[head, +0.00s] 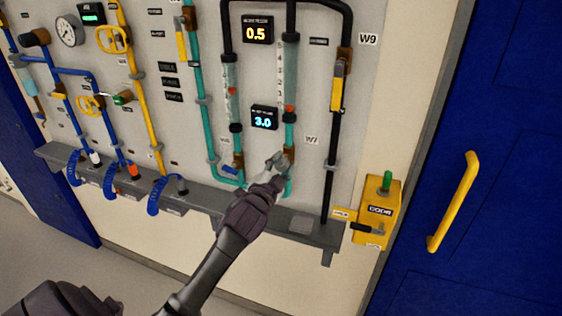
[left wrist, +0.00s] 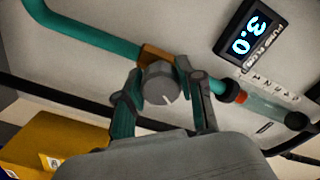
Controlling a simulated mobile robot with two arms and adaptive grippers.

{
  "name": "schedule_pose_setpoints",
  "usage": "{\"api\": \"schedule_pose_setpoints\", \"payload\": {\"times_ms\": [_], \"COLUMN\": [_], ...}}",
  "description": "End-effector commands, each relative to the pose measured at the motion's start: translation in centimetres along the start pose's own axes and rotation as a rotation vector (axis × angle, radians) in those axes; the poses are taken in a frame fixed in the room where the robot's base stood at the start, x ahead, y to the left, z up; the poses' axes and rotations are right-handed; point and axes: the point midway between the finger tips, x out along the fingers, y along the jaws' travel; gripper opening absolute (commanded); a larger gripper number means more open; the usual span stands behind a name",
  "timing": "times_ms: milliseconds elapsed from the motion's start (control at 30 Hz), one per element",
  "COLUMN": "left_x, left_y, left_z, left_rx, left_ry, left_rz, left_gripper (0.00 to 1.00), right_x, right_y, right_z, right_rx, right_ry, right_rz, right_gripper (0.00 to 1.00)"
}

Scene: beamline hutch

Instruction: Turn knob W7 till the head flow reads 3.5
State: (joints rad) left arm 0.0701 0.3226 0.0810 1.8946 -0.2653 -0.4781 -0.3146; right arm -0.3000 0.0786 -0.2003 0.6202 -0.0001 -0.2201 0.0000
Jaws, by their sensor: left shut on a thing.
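Knob W7 is a grey round knob with a white pointer line, seen in the left wrist view (left wrist: 160,84). It sits on a brass valve body (left wrist: 155,55) in a teal pipe. My left gripper (head: 279,160) is shut on the knob, one finger on each side; it also shows in the left wrist view (left wrist: 158,92). In the head view the gripper mostly hides the knob, beside the W7 label (head: 311,140). The flow display (head: 264,119) above reads 3.0 in blue-white digits. It also reads 3.0 in the left wrist view (left wrist: 244,34). My right gripper is not identifiable.
A grey ledge (head: 215,203) runs below the panel. A yellow box (head: 376,208) with a green top stands right of the W9 black pipe. A blue door (head: 500,200) with a yellow handle is at the right.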

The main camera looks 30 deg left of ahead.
Motion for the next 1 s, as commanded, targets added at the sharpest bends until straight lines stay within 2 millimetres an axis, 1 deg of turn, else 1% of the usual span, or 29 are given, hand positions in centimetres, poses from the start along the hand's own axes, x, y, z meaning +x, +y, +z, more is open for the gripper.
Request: {"api": "schedule_pose_setpoints", "payload": {"times_ms": [33,100,1000], "left_x": [0.0,0.0,0.0], "left_y": [-0.1,-0.2,-0.3], "left_z": [-0.1,-0.1,-0.2], "left_rx": [0.05,0.116,0.962], "left_ry": [-0.001,-0.001,-0.001], "left_rz": [0.002,0.002,0.002], "left_gripper": [0.03,0.03,0.03], "right_x": [-0.5,-0.8,-4.4], "right_y": [0.0,0.0,0.1], "right_z": [-0.1,-0.1,-0.4], "right_rx": [0.0,0.0,0.0], "right_ry": [0.0,0.0,0.0], "right_rz": [0.0,0.0,0.0], "right_gripper": [0.0,0.0,0.0]}}
